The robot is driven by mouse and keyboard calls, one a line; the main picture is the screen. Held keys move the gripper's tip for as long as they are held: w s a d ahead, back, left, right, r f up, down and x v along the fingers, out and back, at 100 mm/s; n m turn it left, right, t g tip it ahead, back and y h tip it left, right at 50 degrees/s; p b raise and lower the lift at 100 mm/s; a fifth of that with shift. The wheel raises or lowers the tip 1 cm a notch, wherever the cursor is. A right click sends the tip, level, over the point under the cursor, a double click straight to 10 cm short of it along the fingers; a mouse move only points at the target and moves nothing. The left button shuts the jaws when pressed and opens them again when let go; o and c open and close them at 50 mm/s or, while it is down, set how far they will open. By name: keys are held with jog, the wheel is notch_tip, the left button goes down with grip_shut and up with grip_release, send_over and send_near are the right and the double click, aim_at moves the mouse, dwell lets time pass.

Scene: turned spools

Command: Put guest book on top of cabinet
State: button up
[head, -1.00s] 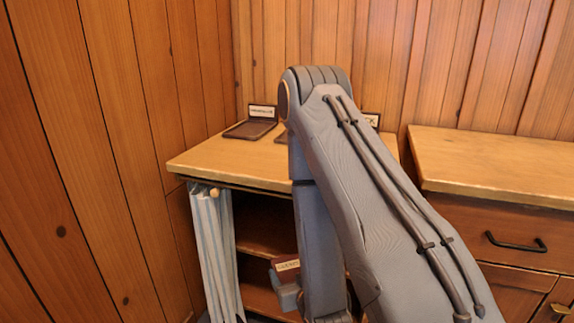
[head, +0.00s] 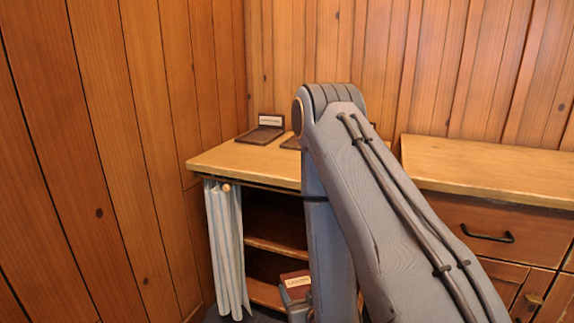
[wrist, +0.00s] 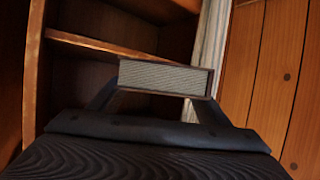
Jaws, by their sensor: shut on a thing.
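The guest book is a dark red-brown book with a pale label (head: 296,280). It shows low in the head view, in front of the cabinet's open shelves. In the wrist view its page edges (wrist: 165,77) face the camera. My gripper (wrist: 160,92) is shut on it, with one finger on each side. In the head view the gripper is partly hidden by my arm. The cabinet (head: 225,160) has a pale wooden top, open shelves below and a striped curtain (head: 228,245) at its left side. My arm covers the right part of the cabinet.
A dark flat stand with a label card (head: 262,134) is on the cabinet top near the back, with another (head: 291,143) partly behind my arm. The front left of the top is clear. A drawer unit (head: 490,210) stands to the right. Plank walls close the left and back.

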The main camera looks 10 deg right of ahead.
jog(key=shift+s+d+r+p, duration=0.1)
jog(key=shift+s+r+p, duration=0.05)
jog(key=shift+r+p, duration=0.35)
jog(key=shift+s+d+r+p, duration=0.1)
jog(key=shift+s+r+p, duration=0.05)
jog(key=shift+r+p, duration=0.3)
jog(key=s+r+p, duration=0.3)
jog(key=r+p, duration=0.9)
jog(key=s+r+p, duration=0.4)
jog(key=r+p, duration=0.8)
jog(key=w+d+r+m+g+h, duration=0.1)
jog(key=w+r+m+h, duration=0.2)
jog(key=w+r, duration=0.4)
jog(key=w+d+r+m+g+h, duration=0.1)
jog(key=w+r+m+h, duration=0.3)
jog(key=w+r, duration=0.3)
jog(key=w+h, duration=0.1)
jog(key=w, duration=0.4)
jog(key=shift+w+r+g+b, duration=0.2)
jog(key=shift+w+g+b, duration=0.1)
jog(key=shift+w+b, duration=0.1)
jog(key=shift+d, duration=0.1)
